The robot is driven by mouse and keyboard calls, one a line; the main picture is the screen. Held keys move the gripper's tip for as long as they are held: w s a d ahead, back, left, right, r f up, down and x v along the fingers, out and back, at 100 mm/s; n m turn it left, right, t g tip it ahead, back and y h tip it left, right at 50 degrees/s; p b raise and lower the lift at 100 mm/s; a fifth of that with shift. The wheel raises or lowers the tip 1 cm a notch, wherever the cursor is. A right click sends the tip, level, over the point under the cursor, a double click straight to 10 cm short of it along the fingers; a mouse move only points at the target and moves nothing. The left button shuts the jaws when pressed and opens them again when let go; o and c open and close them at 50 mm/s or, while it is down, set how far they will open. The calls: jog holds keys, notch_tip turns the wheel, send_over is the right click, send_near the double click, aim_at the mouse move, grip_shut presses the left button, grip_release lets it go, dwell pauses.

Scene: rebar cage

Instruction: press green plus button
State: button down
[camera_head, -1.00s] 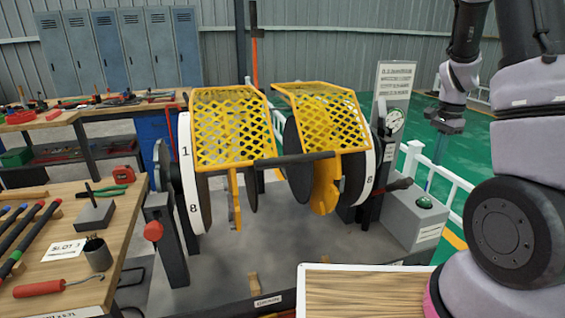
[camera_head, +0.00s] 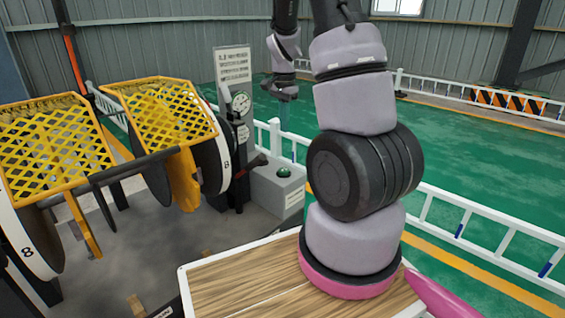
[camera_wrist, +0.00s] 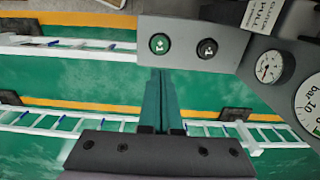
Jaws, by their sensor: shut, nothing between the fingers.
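In the wrist view, a grey panel at the top carries a green button (camera_wrist: 159,43) with a white mark too small to read surely, and a dark button (camera_wrist: 207,48) with a pale mark to its right. My gripper (camera_wrist: 161,76) is shut and empty; its fingertips are just below the green button in the picture, and I cannot tell how far apart they are in depth. In the head view, my gripper (camera_head: 284,97) hangs high, above and behind a grey box (camera_head: 272,192) with a green knob (camera_head: 284,172) on top.
The machine with yellow mesh guards (camera_head: 160,110) stands left of the box. A post with a sign (camera_head: 233,66) and a gauge (camera_head: 241,103) rises beside it. Gauges (camera_wrist: 269,66) also show in the wrist view. White railing (camera_head: 480,230) runs along the green floor.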

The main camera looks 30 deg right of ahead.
aim_at(284, 170)
notch_tip(284, 170, down, 14)
jog(key=shift+r, duration=0.1)
dwell(0.4)
jog(key=shift+s+f, duration=0.1)
jog(key=shift+f, duration=0.9)
notch_tip(284, 170, up, 14)
jog(key=shift+r, duration=0.1)
dwell(1.0)
